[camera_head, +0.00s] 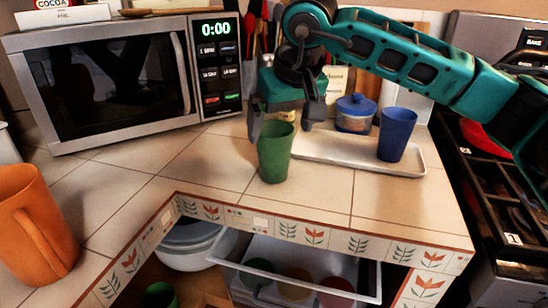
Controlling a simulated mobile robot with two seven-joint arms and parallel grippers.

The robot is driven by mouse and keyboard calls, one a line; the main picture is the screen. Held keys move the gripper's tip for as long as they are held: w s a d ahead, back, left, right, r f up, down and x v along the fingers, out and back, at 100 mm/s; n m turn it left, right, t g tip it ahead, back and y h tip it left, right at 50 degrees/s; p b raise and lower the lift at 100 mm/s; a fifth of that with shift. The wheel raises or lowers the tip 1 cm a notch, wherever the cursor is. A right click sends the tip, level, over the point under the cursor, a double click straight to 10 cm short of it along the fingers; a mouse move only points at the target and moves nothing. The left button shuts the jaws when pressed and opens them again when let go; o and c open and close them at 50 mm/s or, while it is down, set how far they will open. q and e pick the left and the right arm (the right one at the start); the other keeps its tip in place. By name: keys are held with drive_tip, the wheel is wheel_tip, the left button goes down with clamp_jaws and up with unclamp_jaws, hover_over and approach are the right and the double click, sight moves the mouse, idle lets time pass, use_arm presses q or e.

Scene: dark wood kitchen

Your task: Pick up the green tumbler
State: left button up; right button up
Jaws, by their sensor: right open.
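The green tumbler (275,155) stands upright on the tiled counter, near its front edge, in the head view. My right gripper (283,121) reaches in from the right on a teal arm. It is open, just behind and above the tumbler's rim, with one dark finger at the left of the rim and the other to the right. I cannot tell whether a finger touches the tumbler. The tumbler's front is unobstructed. My left gripper does not show.
A microwave (125,75) stands at the back left, an orange mug (35,225) at the left. An open drawer (300,262) lies below the counter edge.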

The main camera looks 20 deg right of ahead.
sight(274, 154)
drive_tip(key=shift+a+b+x, duration=0.2)
drive_tip(key=shift+b+x, duration=0.1)
drive_tip(key=shift+x, duration=2.45)
drive_tip(key=shift+w+r, duration=0.1)
drive_tip(key=shift+w, duration=0.05)
drive_tip(key=shift+c, duration=0.4)
drive_tip(key=c, duration=0.8)
drive_tip(key=shift+r, duration=0.15)
